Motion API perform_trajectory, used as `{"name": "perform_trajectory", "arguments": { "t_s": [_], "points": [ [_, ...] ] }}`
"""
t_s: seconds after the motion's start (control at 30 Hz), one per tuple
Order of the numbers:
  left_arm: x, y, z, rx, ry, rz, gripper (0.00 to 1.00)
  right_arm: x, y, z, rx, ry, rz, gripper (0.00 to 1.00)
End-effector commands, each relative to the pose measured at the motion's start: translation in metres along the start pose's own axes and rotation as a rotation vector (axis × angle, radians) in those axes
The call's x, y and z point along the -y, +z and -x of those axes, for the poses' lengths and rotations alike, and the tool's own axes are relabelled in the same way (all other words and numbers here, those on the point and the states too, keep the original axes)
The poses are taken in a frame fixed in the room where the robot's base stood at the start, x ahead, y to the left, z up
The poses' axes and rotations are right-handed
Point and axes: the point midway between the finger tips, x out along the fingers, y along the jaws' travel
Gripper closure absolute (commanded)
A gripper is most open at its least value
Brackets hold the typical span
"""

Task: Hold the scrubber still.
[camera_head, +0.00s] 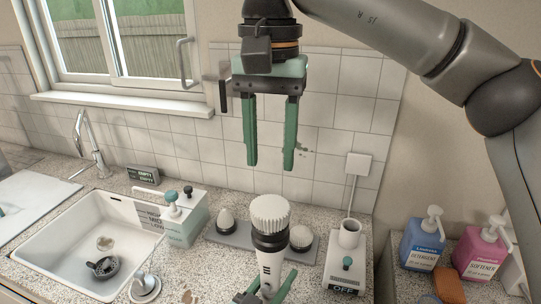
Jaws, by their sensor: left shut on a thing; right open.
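The scrubber (270,247) has a white ribbed round head, a black collar and a pale handle, and it stands about upright at the bottom middle. My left gripper (265,290) is shut on its handle, low in the view; part of the grip is cut off by the lower edge. My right gripper (269,133) hangs above the scrubber with its two green fingers pointing down. It is open and empty, with a clear gap between its fingertips and the scrubber's head.
Two spare brush heads (226,219) sit on a grey tray behind the scrubber. A sink (60,240) with a faucet is at the left, beside a soap dispenser box (186,222). A white device marked OFF (345,265) stands right. Blue (422,240) and pink (484,250) bottles are far right.

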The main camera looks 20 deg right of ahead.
Motion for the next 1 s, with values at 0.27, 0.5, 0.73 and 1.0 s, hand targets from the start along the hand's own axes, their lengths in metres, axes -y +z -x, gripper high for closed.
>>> {"name": "perform_trajectory", "arguments": {
  "t_s": [0.27, 0.5, 0.73, 1.0],
  "points": [
    [0.000, 0.001, 0.000, 0.002, 0.000, 0.000, 0.93, -0.001, 0.000, -0.014, 0.000, 0.002, -0.421, 0.84],
    [0.000, 0.001, 0.000, 0.002, 0.000, 0.000, 0.93, -0.001, 0.000, -0.020, 0.001, 0.002, -0.571, 1.00],
    [0.000, 0.001, 0.000, 0.002, 0.000, 0.000, 0.93, -0.001, 0.000, -0.039, 0.001, 0.002, -0.581, 1.00],
    [0.000, 0.001, 0.000, 0.002, 0.000, 0.000, 0.93, -0.001, 0.000, -0.053, 0.001, 0.002, -0.580, 1.00]
  ]
}}
